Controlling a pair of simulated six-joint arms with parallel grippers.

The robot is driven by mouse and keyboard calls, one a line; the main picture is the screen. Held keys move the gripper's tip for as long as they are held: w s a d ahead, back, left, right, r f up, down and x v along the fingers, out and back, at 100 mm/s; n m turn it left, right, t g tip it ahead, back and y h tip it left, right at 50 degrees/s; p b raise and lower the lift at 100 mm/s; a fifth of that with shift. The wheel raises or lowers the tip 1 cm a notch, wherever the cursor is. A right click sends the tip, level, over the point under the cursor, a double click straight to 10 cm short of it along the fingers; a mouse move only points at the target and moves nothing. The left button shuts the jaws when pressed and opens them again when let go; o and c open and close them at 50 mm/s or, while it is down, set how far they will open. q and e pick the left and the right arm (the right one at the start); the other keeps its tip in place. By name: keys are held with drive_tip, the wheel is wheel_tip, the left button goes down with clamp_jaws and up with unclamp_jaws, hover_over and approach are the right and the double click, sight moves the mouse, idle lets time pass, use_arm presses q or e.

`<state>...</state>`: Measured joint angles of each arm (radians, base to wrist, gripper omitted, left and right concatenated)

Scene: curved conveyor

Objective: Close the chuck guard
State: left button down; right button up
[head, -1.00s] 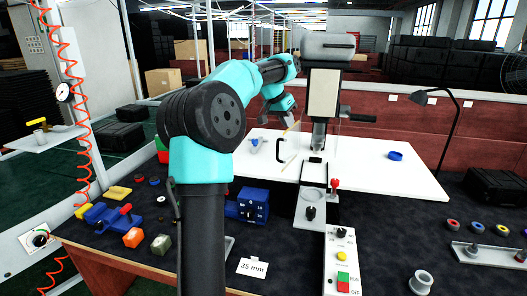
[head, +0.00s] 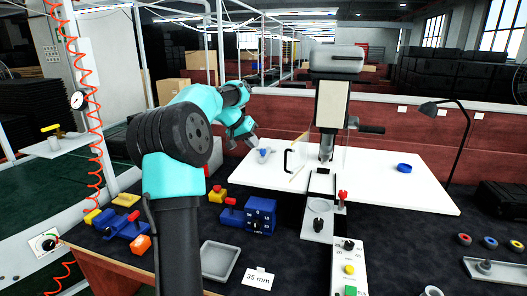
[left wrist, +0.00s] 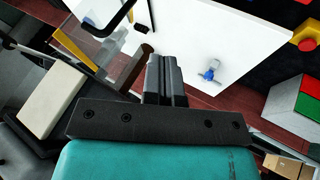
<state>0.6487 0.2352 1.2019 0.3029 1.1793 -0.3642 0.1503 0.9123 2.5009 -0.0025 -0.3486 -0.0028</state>
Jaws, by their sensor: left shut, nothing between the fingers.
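The chuck guard is a clear panel beside the drill press (head: 333,105), hard to make out. Its black C-shaped handle (head: 288,161) stands at its left, above the white board. The handle also shows at the top left of the left wrist view (left wrist: 107,27). The panel's exact angle to the chuck (head: 326,150) is unclear. My left gripper (head: 250,138) is left of the handle and apart from it, above the board's far left part. In the left wrist view its fingers (left wrist: 165,70) are together and empty. My right gripper is not in view.
A small blue and white object (head: 264,154) stands on the white board (head: 390,190) near my left gripper. A blue box with dials (head: 260,215) and a grey tray (head: 219,261) are nearer. A lamp (head: 440,107) stands at the right.

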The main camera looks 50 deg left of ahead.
sight(294, 155)
use_arm(q)
drive_tip(key=w+d+f, duration=0.5)
drive_tip(key=w+f, duration=0.2)
drive_tip(key=shift+w+d+f, duration=0.15)
drive_tip(key=shift+d+f, duration=0.05)
drive_tip(key=shift+f, duration=0.05)
idle(0.5)
